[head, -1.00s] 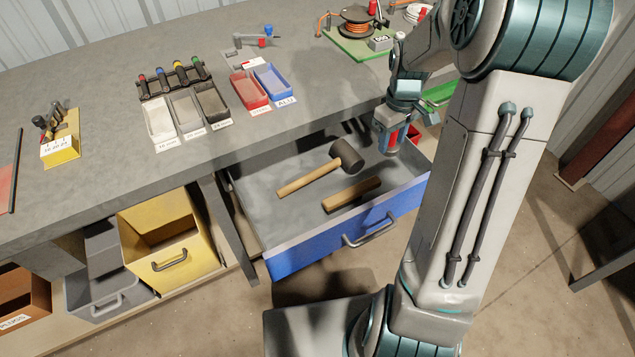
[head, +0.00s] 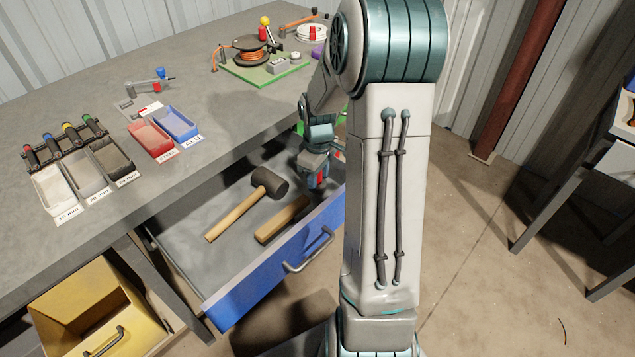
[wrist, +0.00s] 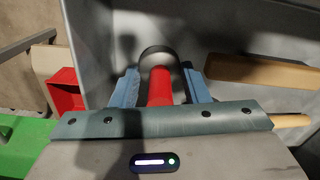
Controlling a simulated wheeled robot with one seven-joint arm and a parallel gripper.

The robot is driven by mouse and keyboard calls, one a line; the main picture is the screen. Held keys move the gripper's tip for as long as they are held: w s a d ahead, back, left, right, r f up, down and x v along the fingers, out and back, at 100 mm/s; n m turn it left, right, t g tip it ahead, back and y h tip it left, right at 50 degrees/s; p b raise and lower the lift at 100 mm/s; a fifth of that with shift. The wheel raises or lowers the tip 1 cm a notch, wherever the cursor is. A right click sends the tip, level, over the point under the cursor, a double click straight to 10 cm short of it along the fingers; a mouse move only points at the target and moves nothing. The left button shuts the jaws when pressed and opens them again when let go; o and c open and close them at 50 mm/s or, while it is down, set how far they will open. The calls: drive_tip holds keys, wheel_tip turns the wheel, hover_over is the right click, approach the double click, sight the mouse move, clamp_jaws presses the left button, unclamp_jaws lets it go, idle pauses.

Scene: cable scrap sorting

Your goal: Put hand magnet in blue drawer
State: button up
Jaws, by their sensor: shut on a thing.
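The blue drawer (head: 275,262) is pulled out from under the workbench. My gripper (head: 315,182) is over the drawer's right end, its fingers pointing down. In the wrist view my gripper (wrist: 160,88) is shut on the red handle of the hand magnet (wrist: 160,84). The magnet's round grey end shows beyond the fingers, against the drawer's grey inside. In the head view only a bit of red shows between the fingers. I cannot tell whether the magnet touches the drawer floor.
A mallet (head: 268,183) and a wooden block (head: 282,219) lie in the drawer, left of my gripper. The block also shows in the wrist view (wrist: 262,72). A yellow drawer (head: 82,305) stands open at left. Red (head: 150,140) and blue trays (head: 177,124) sit on the bench.

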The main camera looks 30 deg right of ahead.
drive_tip(key=shift+f, duration=0.95)
drive_tip(key=shift+f, duration=0.1)
drive_tip(key=o, duration=1.1)
drive_tip(key=shift+c, duration=0.2)
wheel_tip(320, 180, up, 12)
drive_tip(key=shift+r+p, duration=0.1)
drive_tip(key=shift+p, duration=0.7)
drive_tip(key=s+a+r+m+t, duration=0.1)
drive_tip(key=s+a+r+m, duration=0.1)
drive_tip(key=s+a, duration=0.5)
drive_tip(key=s+a+r+m+t, duration=0.1)
drive_tip(key=s+a+r+m, duration=0.2)
drive_tip(key=s+a, duration=0.4)
drive_tip(key=s+m, duration=0.1)
drive_tip(key=s, duration=0.3)
drive_tip(key=shift+r, duration=0.25)
